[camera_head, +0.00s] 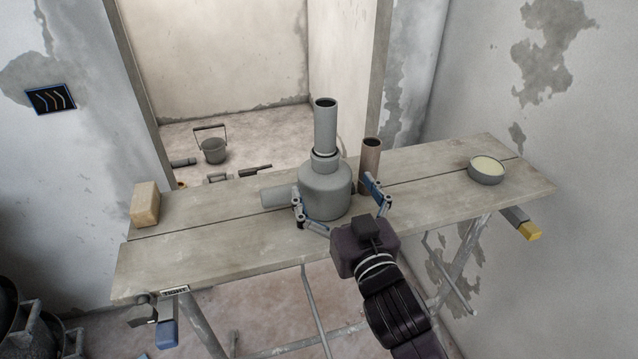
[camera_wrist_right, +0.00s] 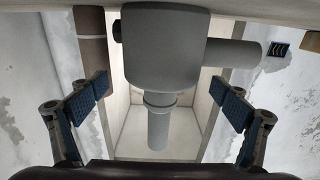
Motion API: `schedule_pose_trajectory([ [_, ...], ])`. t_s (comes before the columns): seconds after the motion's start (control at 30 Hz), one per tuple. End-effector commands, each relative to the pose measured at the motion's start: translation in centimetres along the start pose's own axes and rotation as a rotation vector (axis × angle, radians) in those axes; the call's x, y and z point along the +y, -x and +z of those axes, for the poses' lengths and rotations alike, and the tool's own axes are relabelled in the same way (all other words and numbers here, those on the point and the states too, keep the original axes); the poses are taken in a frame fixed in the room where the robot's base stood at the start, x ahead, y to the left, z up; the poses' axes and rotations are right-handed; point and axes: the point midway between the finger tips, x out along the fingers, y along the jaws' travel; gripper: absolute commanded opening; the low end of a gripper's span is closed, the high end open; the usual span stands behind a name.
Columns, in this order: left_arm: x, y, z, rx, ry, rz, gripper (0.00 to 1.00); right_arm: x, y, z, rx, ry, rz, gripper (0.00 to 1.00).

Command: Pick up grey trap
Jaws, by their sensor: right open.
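The grey trap (camera_head: 325,188) stands upright on the wooden bench. It has a round body, a vertical pipe on top and a side pipe pointing left. In the right wrist view the trap (camera_wrist_right: 165,55) appears upside down, between the two fingers and apart from both pads. My right gripper (camera_head: 336,202) is open, with one blue-padded finger on each side of the trap's body at its near side. It also shows open and empty in the right wrist view (camera_wrist_right: 160,106). My left gripper is not in view.
A brown pipe (camera_head: 370,165) stands close right of the trap, behind the right-hand finger. A tan block (camera_head: 145,204) lies at the bench's left end and a round tin (camera_head: 486,172) at its right end. The bench (camera_head: 215,255) is clear in front.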

Motion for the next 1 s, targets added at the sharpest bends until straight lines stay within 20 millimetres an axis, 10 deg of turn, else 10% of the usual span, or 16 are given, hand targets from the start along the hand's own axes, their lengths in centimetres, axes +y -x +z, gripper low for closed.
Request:
schedule_pose_trajectory([
  [0.57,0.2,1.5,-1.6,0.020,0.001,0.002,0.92,-0.3,-4.2,-0.1,0.000,0.000,-0.001,0.93],
  [1.0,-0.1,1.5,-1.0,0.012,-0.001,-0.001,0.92,-0.3,-4.2,0.0,0.000,0.000,-0.001,0.46],
])
